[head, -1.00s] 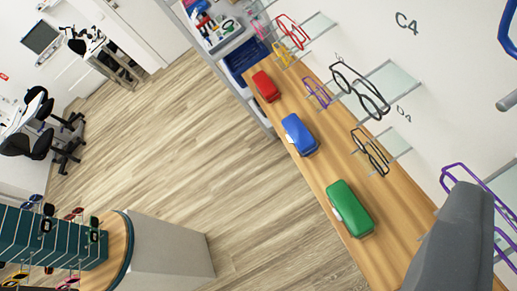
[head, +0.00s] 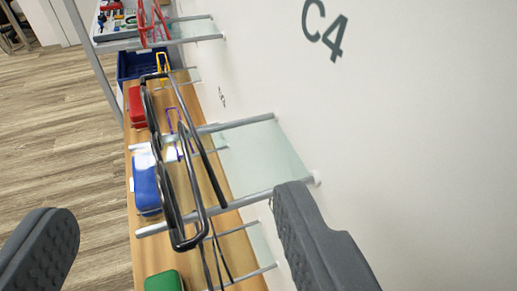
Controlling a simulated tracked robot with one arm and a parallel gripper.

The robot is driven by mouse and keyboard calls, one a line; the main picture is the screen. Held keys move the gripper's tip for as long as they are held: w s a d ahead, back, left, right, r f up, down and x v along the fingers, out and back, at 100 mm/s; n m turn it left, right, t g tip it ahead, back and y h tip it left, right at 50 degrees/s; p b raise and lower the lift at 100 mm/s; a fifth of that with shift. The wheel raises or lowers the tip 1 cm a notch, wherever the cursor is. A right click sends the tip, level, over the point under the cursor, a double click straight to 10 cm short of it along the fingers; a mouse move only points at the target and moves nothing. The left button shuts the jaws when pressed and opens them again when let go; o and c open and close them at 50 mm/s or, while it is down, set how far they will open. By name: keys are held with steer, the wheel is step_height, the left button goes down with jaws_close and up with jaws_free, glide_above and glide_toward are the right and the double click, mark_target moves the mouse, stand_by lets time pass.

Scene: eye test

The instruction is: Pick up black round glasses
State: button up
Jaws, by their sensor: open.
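A pair of black glasses (head: 168,200) rests on a glass shelf (head: 262,155) with metal rods, below the wall label C4. It is seen steeply from the side, so its lens shape is hard to judge. My gripper (head: 175,203) is open, with one grey finger at lower left and the other at lower right. The glasses lie between the fingers in the picture, farther off, and neither finger appears to touch them. A second dark pair (head: 218,262) shows partly on a lower shelf.
The right finger is close to the white wall (head: 420,150). Red glasses (head: 150,22), yellow glasses (head: 162,66) and purple glasses (head: 174,128) sit on other shelves. Red (head: 137,107), blue (head: 147,185) and green (head: 164,282) cases lie on the wooden counter below.

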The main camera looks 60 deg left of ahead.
mark_target(180, 133)
steer(key=shift+w+a+f+p, duration=0.25)
steer(key=shift+a+p, duration=0.05)
steer(key=shift+a, duration=0.25)
steer(key=p+x, duration=0.1)
steer(key=x, duration=0.2)
steer(key=p+x, duration=0.1)
steer(key=shift+a+r+p, duration=0.3)
steer(key=shift+a+p, duration=0.05)
steer(key=shift+a, duration=0.15)
steer(key=shift+w+a+f, duration=0.15)
steer(key=shift+a+f, duration=0.1)
steer(key=shift+a, duration=0.35)
jaws_close()
